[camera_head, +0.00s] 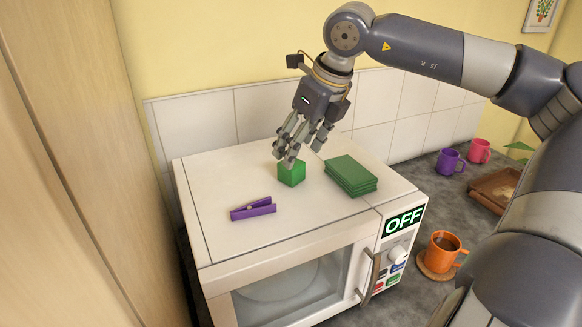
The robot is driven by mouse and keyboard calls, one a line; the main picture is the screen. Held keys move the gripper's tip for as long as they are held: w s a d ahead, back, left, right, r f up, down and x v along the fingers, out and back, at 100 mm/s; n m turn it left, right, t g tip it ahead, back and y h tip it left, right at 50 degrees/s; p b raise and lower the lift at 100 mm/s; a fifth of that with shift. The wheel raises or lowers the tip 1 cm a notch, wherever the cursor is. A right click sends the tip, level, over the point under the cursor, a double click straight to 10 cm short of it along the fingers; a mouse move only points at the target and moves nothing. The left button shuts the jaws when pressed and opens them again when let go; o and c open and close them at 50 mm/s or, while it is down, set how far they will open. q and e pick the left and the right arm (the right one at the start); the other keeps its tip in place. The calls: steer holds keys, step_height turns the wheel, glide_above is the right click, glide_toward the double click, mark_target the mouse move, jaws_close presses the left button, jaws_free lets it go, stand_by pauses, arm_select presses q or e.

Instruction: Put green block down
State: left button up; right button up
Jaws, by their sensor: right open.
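The green block (291,174) is a small bright green cube on top of the white microwave (235,243). My right gripper (303,147) comes down from above, its fingers spread around and just above the block's upper part. The gripper is open; its fingers hide part of the block's top. I cannot tell whether a fingertip touches the block. My left gripper is not in view.
A purple clothespin (253,208) lies left of the block, and a stack of dark green pads (350,175) lies right of it. An orange cup (443,250), a purple mug (449,162) and a pink mug (479,150) stand on the counter. Tiled wall (265,112) is behind.

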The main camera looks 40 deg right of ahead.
mark_target(291, 171)
steer(key=shift+w+f, duration=0.15)
steer(key=shift+f, duration=0.2)
steer(key=p+x, duration=0.3)
steer(key=x, duration=0.1)
steer(key=shift+a+f, duration=0.1)
steer(key=shift+a, duration=0.05)
steer(key=shift+w+f, duration=0.2)
steer(key=shift+f, duration=0.3)
steer(key=shift+s, duration=0.1)
steer(key=shift+c, duration=0.6)
steer(key=c, duration=1.1)
steer(key=shift+r, duration=0.1)
